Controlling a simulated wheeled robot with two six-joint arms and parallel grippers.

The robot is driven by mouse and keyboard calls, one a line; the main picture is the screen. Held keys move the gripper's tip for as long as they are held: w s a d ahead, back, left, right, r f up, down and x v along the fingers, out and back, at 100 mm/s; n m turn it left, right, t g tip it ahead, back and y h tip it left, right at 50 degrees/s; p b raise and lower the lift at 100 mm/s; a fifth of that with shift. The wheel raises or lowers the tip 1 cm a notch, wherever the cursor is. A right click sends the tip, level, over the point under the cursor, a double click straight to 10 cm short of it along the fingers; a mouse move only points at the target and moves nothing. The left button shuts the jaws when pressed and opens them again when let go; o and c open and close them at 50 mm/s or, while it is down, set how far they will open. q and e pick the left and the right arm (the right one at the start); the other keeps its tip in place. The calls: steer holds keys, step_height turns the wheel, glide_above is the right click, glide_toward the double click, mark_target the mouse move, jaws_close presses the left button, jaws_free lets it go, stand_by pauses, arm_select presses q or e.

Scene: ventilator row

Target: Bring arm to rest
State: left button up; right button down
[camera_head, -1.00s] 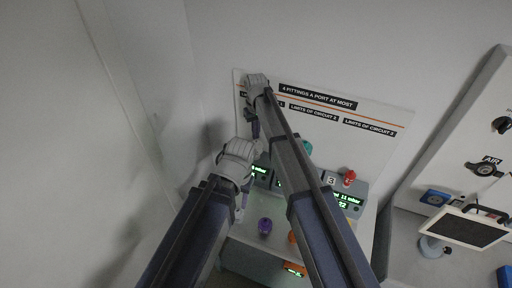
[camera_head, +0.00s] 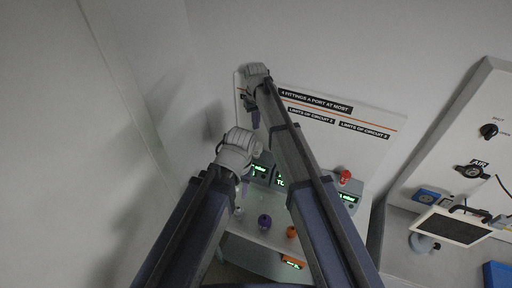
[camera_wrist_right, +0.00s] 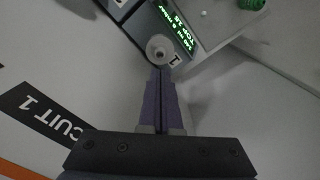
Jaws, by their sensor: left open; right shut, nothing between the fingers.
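My right gripper (camera_head: 254,118) is the upper one in the head view, in front of the left part of the white sign board (camera_head: 370,150). In the right wrist view its purple fingers (camera_wrist_right: 160,78) are shut together with nothing between them. A pale round fitting (camera_wrist_right: 160,47) shows just beyond the fingertips, beside a label "1"; I cannot tell whether they touch. My left gripper (camera_head: 241,190) is the lower one, open, above the left part of the grey bench. Its fingers are small and partly hidden by its hand. My right arm hides the middle of the machines.
A purple fitting (camera_head: 264,221) and an orange one (camera_head: 291,232) stand on the bench front. A red fitting (camera_head: 344,177) is on the right machine. A green fitting (camera_wrist_right: 251,3) shows in the wrist view. A tablet-like screen (camera_head: 450,228) and a wall panel are at right.

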steer(key=s+d+f+b, duration=0.2)
steer(key=s+f+b, duration=0.1)
steer(key=s, duration=0.6)
steer(key=s+d+f+b, duration=0.2)
steer(key=s+f+b, duration=0.1)
steer(key=s, duration=0.7)
steer(key=s+d+f+h+b, duration=0.1)
steer(key=s+f+b, duration=0.3)
steer(key=s, duration=0.6)
steer(key=shift+d+m, duration=0.4)
steer(key=shift+d, duration=0.1)
steer(key=shift+f, duration=0.15)
